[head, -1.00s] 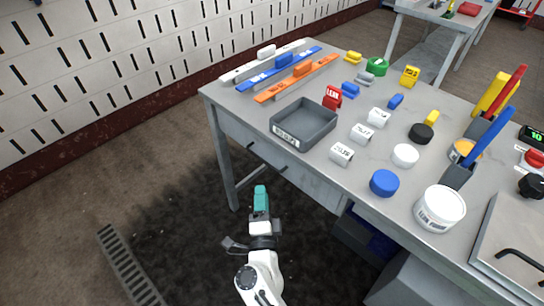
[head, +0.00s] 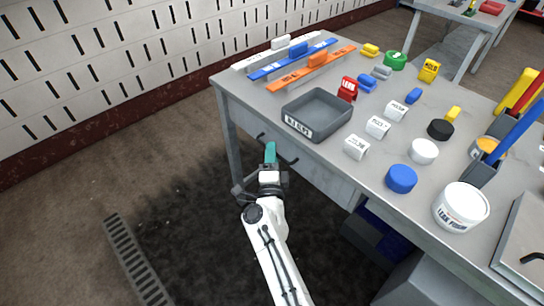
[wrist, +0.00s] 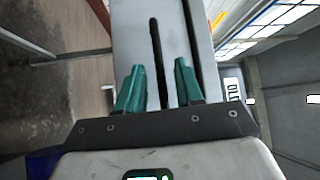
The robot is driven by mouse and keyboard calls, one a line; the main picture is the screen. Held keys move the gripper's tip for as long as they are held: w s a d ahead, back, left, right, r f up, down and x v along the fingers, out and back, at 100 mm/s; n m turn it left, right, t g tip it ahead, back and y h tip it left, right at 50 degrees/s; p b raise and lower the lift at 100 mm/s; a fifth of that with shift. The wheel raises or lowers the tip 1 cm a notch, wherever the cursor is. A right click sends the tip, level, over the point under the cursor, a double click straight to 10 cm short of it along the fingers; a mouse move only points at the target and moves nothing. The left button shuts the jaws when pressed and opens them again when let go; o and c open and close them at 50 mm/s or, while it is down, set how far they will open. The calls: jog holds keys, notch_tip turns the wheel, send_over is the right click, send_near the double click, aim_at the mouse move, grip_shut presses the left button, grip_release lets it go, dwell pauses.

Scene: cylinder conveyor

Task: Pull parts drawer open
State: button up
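The parts drawer (head: 322,181) is a grey front under the tabletop, and it looks closed. Its black bar handle (head: 291,161) is partly hidden behind my gripper (head: 270,150) in the head view. In the wrist view the handle (wrist: 154,55) runs upright across the pale drawer front (wrist: 132,38). My gripper's two teal fingers (wrist: 160,82) are apart, one on each side of the handle's line. The handle's lower end lies between them in the picture. I cannot tell whether either finger touches it.
The workbench (head: 330,150) holds a grey tray (head: 317,115) near its edge above the drawer, with several caps, blocks and a white tub (head: 461,206) to the right. A floor grate (head: 138,262) lies at left. The floor before the drawer is clear.

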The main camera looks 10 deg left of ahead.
grip_shut()
dwell(0.6)
